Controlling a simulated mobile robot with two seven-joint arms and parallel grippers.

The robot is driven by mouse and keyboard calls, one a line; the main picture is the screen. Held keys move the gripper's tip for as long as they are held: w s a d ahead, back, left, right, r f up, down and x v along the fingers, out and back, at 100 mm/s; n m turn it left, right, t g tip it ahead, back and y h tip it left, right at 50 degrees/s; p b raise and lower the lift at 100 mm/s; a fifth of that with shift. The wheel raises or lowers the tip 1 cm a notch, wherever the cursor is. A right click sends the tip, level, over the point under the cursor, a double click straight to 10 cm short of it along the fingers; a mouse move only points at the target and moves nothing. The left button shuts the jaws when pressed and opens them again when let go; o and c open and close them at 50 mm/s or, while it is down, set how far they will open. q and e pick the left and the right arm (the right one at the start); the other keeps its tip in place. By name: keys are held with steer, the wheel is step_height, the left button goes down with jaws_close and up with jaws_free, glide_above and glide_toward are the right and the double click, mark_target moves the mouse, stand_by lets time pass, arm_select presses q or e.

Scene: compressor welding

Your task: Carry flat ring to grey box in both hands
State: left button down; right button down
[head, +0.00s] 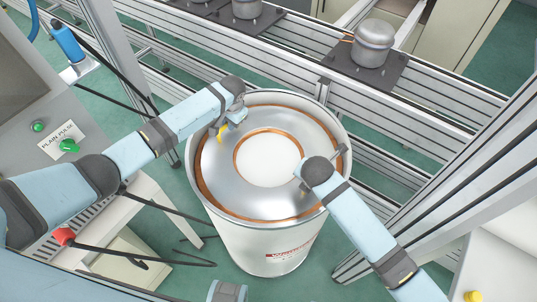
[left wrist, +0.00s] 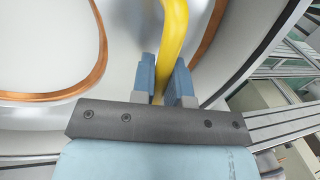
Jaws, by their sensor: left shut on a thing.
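The flat ring (head: 222,170) is a broad silver-grey disc with a round hole, inside the mouth of a large white drum (head: 250,240). Copper bands show along its inner and outer edges. I cannot tell whether it rests or is raised. My left gripper (head: 224,128) is over the ring's upper left part, shut on a yellow strap (left wrist: 172,40). In the left wrist view the strap passes between the blue fingers (left wrist: 163,82), with the ring (left wrist: 125,45) behind. My right gripper (head: 300,178) is at the ring's right side; its wrist hides the jaws. I cannot identify the grey box.
An aluminium-framed conveyor (head: 440,100) runs behind the drum, carrying dark plates with metal compressor bodies (head: 374,42). A control panel (head: 55,140) stands left, a metal post (head: 465,165) right. Green floor (head: 175,235) shows left of the drum.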

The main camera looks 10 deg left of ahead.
arm_select(q)
steer(key=shift+r, duration=0.15)
arm_select(e)
steer(key=shift+r, duration=0.15)
